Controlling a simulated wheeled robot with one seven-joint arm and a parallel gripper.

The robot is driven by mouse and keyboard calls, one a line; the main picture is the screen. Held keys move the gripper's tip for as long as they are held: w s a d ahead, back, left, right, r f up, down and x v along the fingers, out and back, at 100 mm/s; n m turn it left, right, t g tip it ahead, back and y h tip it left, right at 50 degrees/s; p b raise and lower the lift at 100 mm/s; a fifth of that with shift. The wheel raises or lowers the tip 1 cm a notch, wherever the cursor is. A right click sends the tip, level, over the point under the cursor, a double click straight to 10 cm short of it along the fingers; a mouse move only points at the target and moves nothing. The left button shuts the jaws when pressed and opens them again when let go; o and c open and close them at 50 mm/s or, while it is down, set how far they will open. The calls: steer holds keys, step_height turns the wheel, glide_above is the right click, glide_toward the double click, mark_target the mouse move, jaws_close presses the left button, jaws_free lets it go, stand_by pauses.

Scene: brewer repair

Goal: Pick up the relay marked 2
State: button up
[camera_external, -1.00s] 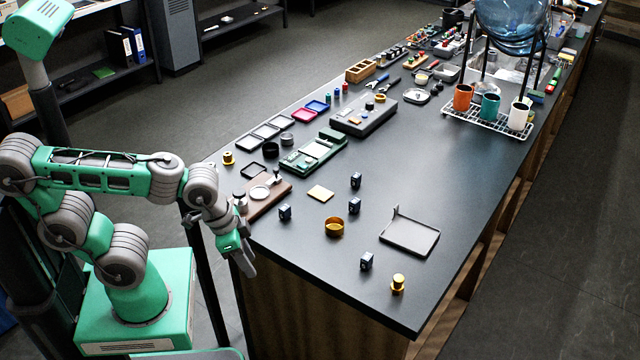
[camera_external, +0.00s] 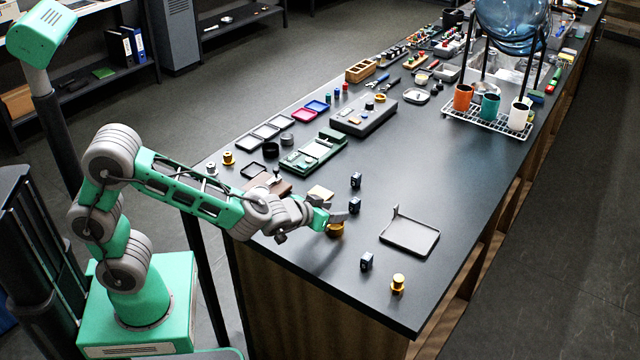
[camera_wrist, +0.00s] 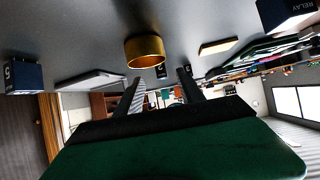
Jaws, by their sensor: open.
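The wrist view looks inverted. A blue relay (camera_wrist: 22,78) is at far left, one lettered RELAY (camera_wrist: 285,14) at upper right. I cannot surely read a 2.
A dark tray (camera_external: 412,252) lies right of my gripper, and a brass knob (camera_external: 398,284) stands near the front. A yellowish card (camera_external: 320,193) lies just behind my gripper. A green device (camera_external: 300,160) and other parts line the far left side. The middle right is clear.

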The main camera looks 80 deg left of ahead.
mark_target(354, 201)
steer(key=shift+t+y, duration=0.5)
steer(key=shift+y, duration=0.3)
steer(key=w+a, duration=0.2)
steer(key=w, duration=0.1)
steer(key=shift+w+a+r, duration=0.15)
steer(key=shift+a, duration=0.05)
steer(key=p+x, duration=0.2)
steer(key=x, duration=0.4)
steer(key=shift+w+a+f, duration=0.1)
steer(key=shift+f, duration=0.2)
jaws_close()
